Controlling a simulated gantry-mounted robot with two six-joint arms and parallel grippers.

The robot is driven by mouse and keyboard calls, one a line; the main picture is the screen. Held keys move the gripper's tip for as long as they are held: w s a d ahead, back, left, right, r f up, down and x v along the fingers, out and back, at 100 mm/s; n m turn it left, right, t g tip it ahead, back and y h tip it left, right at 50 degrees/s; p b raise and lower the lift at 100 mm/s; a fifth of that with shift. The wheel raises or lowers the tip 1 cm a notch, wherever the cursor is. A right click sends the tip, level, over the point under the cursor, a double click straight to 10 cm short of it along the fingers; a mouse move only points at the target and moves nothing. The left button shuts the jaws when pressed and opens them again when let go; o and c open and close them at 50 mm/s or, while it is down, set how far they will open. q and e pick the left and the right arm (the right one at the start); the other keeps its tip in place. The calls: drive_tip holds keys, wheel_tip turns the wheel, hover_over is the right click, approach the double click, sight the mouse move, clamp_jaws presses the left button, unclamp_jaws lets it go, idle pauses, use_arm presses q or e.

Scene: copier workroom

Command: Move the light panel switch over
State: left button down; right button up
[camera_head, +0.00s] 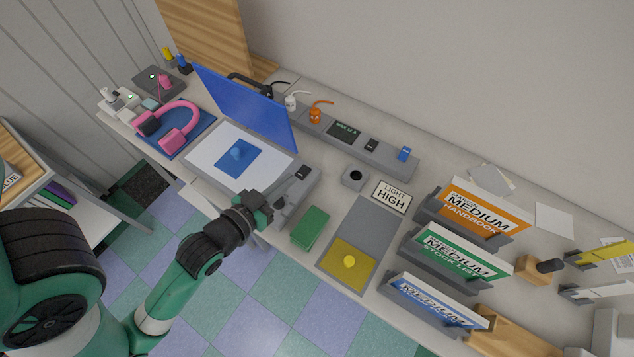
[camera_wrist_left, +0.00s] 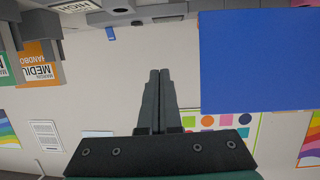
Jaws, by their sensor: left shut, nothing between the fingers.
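The copier (camera_head: 207,172) has its blue lid (camera_head: 245,105) raised, with a white sheet and a blue square on its bed. A grey panel (camera_head: 318,172) along the copier's right side carries a small dark switch (camera_head: 302,173). Which way that switch is set is too small to tell. A card reading LIGHT HIGH (camera_head: 391,196) lies to the right of the panel. My left gripper (camera_head: 284,208) is shut and empty, close to the front part of the panel; contact cannot be told. Its shut fingers (camera_wrist_left: 160,95) also show in the left wrist view. My right gripper is out of view.
A grey console (camera_head: 330,131) with a display and a blue part (camera_head: 404,154) runs along the back. A small box (camera_head: 355,177) with a black top, a green block (camera_head: 310,228) and a grey-and-yellow tray (camera_head: 364,235) lie to the right. Binder holders (camera_head: 430,250) fill the right side.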

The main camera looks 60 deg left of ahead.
use_arm(q)
drive_tip(key=shift+g, duration=0.6)
drive_tip(key=s, duration=0.1)
drive_tip(key=s+f, duration=0.1)
drive_tip(key=s+a, duration=0.1)
drive_tip(key=shift+s+a+f+p, duration=0.1)
drive_tip(key=shift+s+f+p, duration=0.2)
drive_tip(key=shift+f, duration=0.05)
drive_tip(key=shift+a, duration=0.15)
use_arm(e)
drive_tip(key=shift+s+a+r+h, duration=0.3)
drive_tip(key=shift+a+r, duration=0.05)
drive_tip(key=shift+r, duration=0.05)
use_arm(q)
hover_over(303, 172)
drive_tip(key=s+d, duration=0.2)
drive_tip(key=s, duration=0.1)
drive_tip(key=f, duration=0.3)
drive_tip(key=shift+a+f, duration=0.2)
drive_tip(key=shift+a, duration=0.05)
wheel_tip(303, 172, down, 4)
drive_tip(key=shift+s+d+f+b, duration=0.1)
drive_tip(key=shift+b, duration=0.5)
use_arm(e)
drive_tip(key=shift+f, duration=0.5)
